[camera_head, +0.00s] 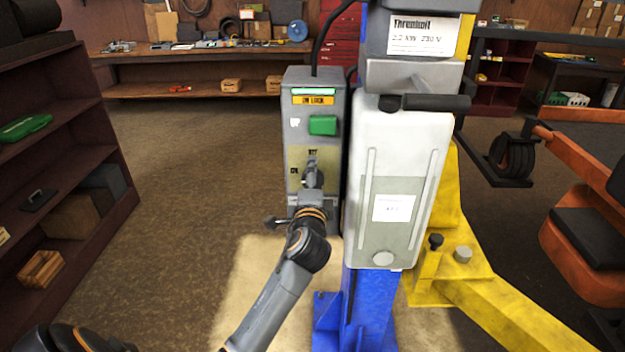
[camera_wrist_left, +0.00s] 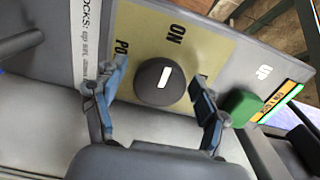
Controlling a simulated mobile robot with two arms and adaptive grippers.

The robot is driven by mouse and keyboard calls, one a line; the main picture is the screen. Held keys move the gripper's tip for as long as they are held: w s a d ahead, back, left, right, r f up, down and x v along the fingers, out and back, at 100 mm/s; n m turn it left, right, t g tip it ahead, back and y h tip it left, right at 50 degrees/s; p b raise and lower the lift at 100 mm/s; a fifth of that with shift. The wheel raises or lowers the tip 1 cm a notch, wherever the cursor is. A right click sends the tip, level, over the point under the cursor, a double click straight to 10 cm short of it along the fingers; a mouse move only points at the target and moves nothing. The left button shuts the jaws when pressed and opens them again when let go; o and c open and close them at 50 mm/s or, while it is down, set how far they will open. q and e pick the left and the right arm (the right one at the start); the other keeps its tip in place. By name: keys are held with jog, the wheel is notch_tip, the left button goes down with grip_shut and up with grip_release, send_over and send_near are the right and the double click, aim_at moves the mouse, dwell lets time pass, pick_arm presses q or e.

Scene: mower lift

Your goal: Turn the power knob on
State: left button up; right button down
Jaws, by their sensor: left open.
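The power knob (camera_wrist_left: 153,90) is round and black with a white mark, on a beige panel of the grey control box (camera_head: 296,107). In the left wrist view the white mark points up and slightly right, roughly toward the "ON" label (camera_wrist_left: 176,33). A second label (camera_wrist_left: 122,47) at the upper left is partly covered by a finger. My left gripper (camera_wrist_left: 159,73) is open, its blue fingers on either side of the knob with visible gaps. In the head view the left gripper (camera_head: 313,180) is at the box's lower panel and hides the knob. My right gripper is not in view.
A green button (camera_head: 323,125) and a lit green strip (camera_head: 314,91) are above on the box. A white cover (camera_head: 400,145) on the blue lift column (camera_head: 367,300) stands close on the right. A yellow lift arm (camera_head: 520,315) extends lower right. Floor on the left is clear before a shelf (camera_head: 75,115).

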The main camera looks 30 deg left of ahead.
pick_arm(q)
jog(key=v, duration=1.2)
jog(key=shift+a, duration=0.1)
